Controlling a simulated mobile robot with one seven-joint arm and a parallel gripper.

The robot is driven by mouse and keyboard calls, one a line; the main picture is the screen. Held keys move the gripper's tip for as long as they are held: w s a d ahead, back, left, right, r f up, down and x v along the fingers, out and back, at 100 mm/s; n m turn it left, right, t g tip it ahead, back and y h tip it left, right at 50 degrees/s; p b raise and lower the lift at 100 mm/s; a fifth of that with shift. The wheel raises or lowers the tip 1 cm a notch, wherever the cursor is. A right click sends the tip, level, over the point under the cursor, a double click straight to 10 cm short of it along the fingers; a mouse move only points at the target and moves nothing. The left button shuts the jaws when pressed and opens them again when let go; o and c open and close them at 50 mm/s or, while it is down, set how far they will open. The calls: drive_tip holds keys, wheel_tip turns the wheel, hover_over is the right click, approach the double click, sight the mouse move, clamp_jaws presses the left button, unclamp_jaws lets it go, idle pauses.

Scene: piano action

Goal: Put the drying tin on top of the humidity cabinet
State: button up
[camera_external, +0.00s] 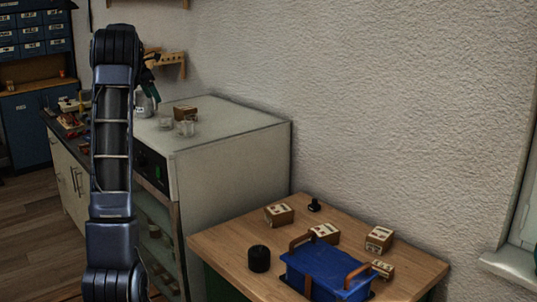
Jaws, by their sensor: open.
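The humidity cabinet (230,162) is a pale grey cabinet with a small green display and a glass door on its front; its flat top holds several small items. A blue box-shaped tin with brown handles (328,270), which I take to be the drying tin, sits on the wooden table to the right of the cabinet. My gripper (151,84) shows only in part beside my raised arm, near the cabinet's far left end. It is open and apart from the blue tin. My arm hides much of it.
On the cabinet top are a brown box (185,113), glass beakers (186,128) and a kettle-like vessel (143,104); its near right part is clear. The wooden table (229,243) also holds several small boxes, a black cylinder (259,259) and a black knob-like piece (314,205). A wall stands behind.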

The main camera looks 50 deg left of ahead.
drive_tip(key=w+d+r+m, duration=0.2)
drive_tip(key=d+m, duration=0.2)
drive_tip(key=d, duration=0.7)
drive_tip(key=w+d+r+m, duration=0.2)
drive_tip(key=d+m, duration=0.2)
drive_tip(key=d, duration=0.6)
drive_tip(key=s+d+f+m, duration=0.1)
drive_tip(key=s+d+m, duration=0.35)
drive_tip(key=d, duration=0.75)
drive_tip(key=s+d+m, duration=0.1)
drive_tip(key=d+m, duration=0.6)
drive_tip(key=d, duration=0.5)
drive_tip(key=s+d+f+m, duration=0.5)
drive_tip(key=s+d+m, duration=0.3)
drive_tip(key=s+d, duration=0.1)
drive_tip(key=s+d+f+m, duration=0.6)
drive_tip(key=s+d+m, duration=0.2)
drive_tip(key=d, duration=0.2)
drive_tip(key=shift+s+f, duration=0.2)
drive_tip(key=shift+s, duration=0.15)
